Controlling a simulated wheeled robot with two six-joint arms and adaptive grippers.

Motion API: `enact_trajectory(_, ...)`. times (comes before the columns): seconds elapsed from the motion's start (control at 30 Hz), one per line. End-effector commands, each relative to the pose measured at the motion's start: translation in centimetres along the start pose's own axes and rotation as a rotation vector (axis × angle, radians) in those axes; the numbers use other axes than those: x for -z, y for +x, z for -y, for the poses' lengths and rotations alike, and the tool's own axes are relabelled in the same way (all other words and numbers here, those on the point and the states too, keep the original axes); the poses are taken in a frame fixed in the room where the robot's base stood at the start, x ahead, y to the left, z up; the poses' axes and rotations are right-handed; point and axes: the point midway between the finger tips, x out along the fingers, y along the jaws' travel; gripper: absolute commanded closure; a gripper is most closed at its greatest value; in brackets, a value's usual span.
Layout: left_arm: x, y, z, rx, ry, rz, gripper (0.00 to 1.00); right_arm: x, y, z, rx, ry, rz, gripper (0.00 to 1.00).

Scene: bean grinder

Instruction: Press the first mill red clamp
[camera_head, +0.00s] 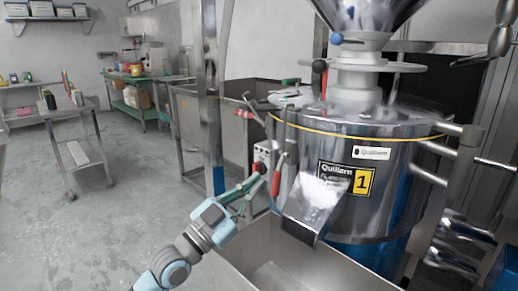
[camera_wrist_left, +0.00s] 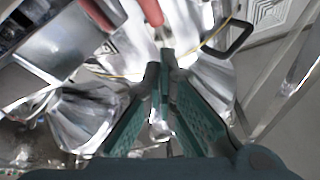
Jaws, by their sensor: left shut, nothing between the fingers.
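The first mill (camera_head: 400,165) is a shiny steel drum marked with a yellow "1" label (camera_head: 363,182). A clamp with a red handle (camera_head: 276,183) hangs on the drum's left side, beside the steel chute. My left gripper (camera_head: 257,182) is shut and empty, just left of this handle; I cannot tell whether they touch. In the left wrist view the green fingers (camera_wrist_left: 160,66) are close together, with two red handle ends (camera_wrist_left: 150,10) (camera_wrist_left: 103,14) beyond the tips. Which of these is the clamp is unclear. My right gripper is not in view.
A steel chute (camera_head: 303,222) with white glare sticks out above an open steel bin (camera_head: 238,257). A grey control box (camera_head: 264,152) is behind the gripper. Another red handle (camera_head: 323,86) stands on the lid. Open floor (camera_head: 80,240) lies to the left.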

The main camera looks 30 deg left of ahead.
Motion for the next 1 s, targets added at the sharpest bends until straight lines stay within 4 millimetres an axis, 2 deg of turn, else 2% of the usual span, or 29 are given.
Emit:
enact_trajectory(0.2, -0.3, 0.0, -0.3, -0.003, -0.003, 0.000, 1.00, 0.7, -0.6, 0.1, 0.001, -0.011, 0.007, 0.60)
enact_trajectory(0.67, -0.3, 0.1, -0.4, -0.004, -0.003, -0.001, 1.00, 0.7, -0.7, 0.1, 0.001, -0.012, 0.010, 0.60)
enact_trajectory(0.83, 1.2, 0.7, 0.2, -0.007, 0.002, -0.005, 1.00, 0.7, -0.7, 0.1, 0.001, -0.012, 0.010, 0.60)
enact_trajectory(1.0, 4.2, 2.0, 1.5, -0.003, 0.002, -0.006, 1.00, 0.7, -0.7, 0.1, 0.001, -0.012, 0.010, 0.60)
